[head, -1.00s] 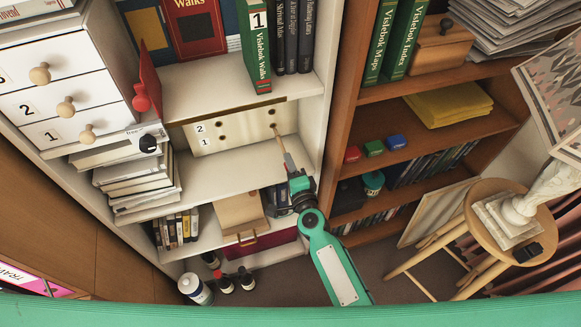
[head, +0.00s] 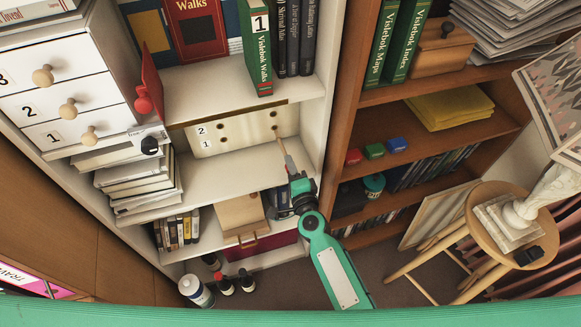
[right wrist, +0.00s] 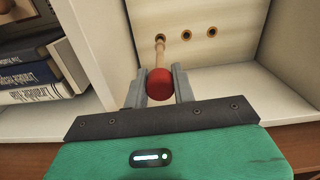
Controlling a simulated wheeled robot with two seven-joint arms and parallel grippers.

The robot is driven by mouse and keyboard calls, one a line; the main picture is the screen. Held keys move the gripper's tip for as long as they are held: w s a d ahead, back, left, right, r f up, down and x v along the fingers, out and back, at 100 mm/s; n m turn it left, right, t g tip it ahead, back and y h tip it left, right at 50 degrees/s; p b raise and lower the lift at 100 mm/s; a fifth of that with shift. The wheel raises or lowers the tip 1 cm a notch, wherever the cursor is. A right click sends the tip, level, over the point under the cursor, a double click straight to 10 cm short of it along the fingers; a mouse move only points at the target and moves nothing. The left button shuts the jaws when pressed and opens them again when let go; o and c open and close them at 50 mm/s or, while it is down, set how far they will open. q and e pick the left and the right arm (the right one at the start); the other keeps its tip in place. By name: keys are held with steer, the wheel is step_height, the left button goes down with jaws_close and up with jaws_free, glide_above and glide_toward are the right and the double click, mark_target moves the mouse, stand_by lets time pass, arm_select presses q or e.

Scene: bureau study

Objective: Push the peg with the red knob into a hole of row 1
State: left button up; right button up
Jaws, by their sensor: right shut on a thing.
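The peg has a red knob (right wrist: 160,84) and a pale wooden shaft (right wrist: 160,56). My right gripper (right wrist: 161,86) is shut on the knob, one finger on each side; it also shows in the head view (head: 288,162). The shaft points away from the gripper to the cream hole board (head: 245,134) at the back of the white shelf. Its tip meets the board's lower right, level with label 1 (head: 206,144), below label 2. In the wrist view it is at the leftmost of three visible holes; how deep it sits I cannot tell. My left gripper is not in view.
The white shelf floor (head: 215,176) in front of the board is clear. A book stack (head: 140,178) stands left. The white side wall (head: 318,120) is close right of my gripper.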

mark_target(283, 150)
steer(key=shift+w+a, duration=0.15)
steer(key=shift+w, duration=0.3)
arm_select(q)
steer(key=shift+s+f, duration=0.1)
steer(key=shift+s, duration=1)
arm_select(e)
steer(key=shift+w+a, duration=0.1)
steer(key=shift+w, duration=0.1)
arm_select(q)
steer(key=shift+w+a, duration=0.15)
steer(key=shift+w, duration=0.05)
arm_select(e)
steer(key=shift+w, duration=0.25)
steer(key=shift+w+a, duration=0.2)
steer(key=shift+w, duration=0.35)
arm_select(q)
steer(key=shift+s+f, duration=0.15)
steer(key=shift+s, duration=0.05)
